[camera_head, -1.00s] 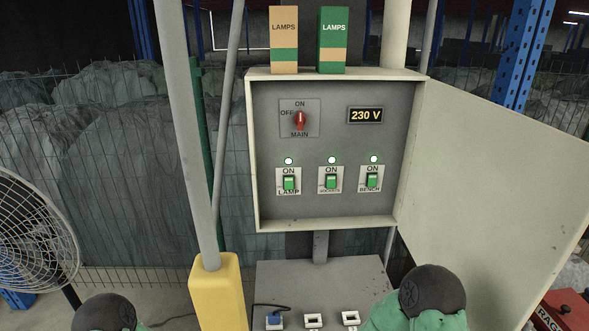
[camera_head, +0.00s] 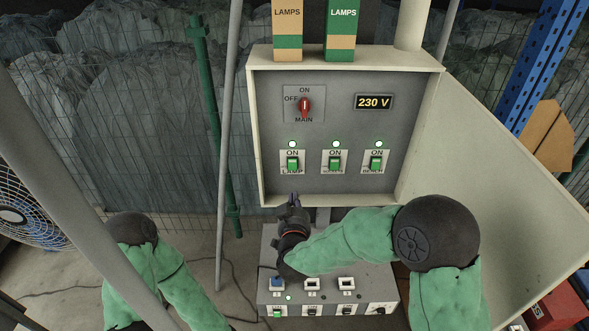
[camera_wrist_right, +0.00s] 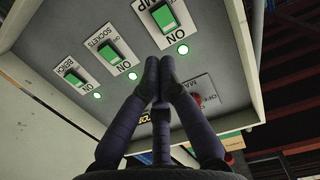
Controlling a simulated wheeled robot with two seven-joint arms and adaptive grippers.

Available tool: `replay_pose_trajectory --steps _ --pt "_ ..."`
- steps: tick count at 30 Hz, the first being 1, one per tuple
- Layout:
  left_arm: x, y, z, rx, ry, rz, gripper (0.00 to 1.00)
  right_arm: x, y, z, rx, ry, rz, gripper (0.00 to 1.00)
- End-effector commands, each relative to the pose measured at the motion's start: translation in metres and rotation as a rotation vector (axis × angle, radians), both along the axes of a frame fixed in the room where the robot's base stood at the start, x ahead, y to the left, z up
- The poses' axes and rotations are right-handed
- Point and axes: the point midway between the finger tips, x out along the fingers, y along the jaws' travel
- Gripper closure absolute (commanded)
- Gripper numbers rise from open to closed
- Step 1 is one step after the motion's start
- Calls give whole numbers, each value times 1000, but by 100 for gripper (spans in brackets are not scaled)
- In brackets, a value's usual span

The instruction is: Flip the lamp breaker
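The lamp breaker (camera_head: 292,164) is the leftmost of three green rocker switches in the open panel box (camera_head: 255,130). Its label reads ON and the green light above it is lit. My right gripper (camera_head: 293,198) is just below it, in front of the box's lower edge. In the right wrist view the lamp breaker (camera_wrist_right: 165,17) lies beyond the fingertips (camera_wrist_right: 159,62), which are together with nothing seen between them. I cannot tell whether they touch the panel. My left arm shows at the lower left; its gripper is out of view.
The sockets breaker (camera_head: 334,163) and bench breaker (camera_head: 376,162) are to the right, both lit. The main switch (camera_head: 304,105) and a 230 V display (camera_head: 374,102) are above. The box door (camera_head: 490,170) hangs open at right. A socket unit (camera_head: 385,285) stands below.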

Motion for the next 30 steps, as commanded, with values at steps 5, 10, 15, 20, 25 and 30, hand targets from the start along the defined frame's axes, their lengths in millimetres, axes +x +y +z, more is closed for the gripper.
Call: replay_pose_trajectory --steps 5,10,15,20,25,30 --pt "0 0 0 0 0 0 60 1 0 -1 0 1 0 100" --pt "0 0 4 0 0 0 60 13 0 -2 0 2 0 100" --pt "0 0 11 0 0 0 60 38 0 -5 1 3 -1 100" --pt "0 0 18 0 -1 0 60 64 0 -9 1 3 -1 100" --pt "0 0 25 0 -1 0 60 90 0 -12 2 2 0 100" --pt "0 0 32 0 0 0 60 113 0 -16 1 3 1 100"
